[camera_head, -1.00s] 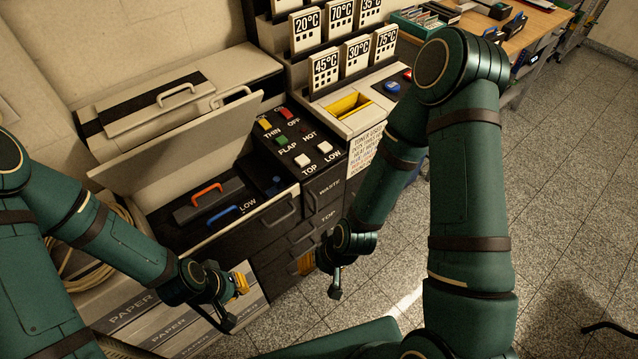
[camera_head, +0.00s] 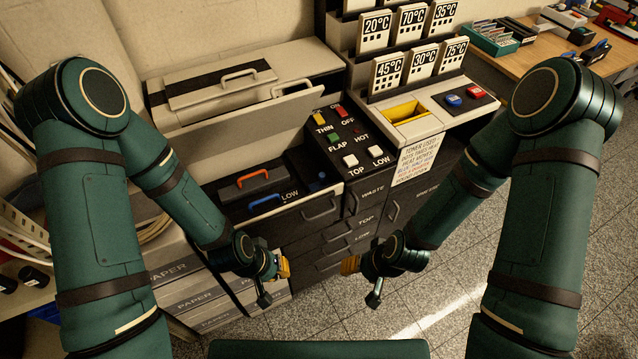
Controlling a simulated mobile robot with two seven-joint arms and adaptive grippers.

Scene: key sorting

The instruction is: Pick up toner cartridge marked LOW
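The cartridge marked LOW lies in the open drawer of the printer, with a blue handle (camera_head: 265,201) on its dark body and the white word LOW to the right of it. A second dark cartridge with an orange handle (camera_head: 253,177) lies just behind it. My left gripper (camera_head: 274,284) is in front of and below the drawer, its fingers apart, with nothing seen between them. My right gripper (camera_head: 362,282) is to the right, in front of the lower drawers, also with fingers apart and empty. Neither gripper touches a cartridge.
A black button panel (camera_head: 347,143) stands right of the open drawer. Beyond it is a counter with a yellow-lined slot (camera_head: 405,113) and temperature signs (camera_head: 388,70). Paper boxes (camera_head: 185,285) are stacked below left. A raised pale lid (camera_head: 250,124) stands behind the drawer.

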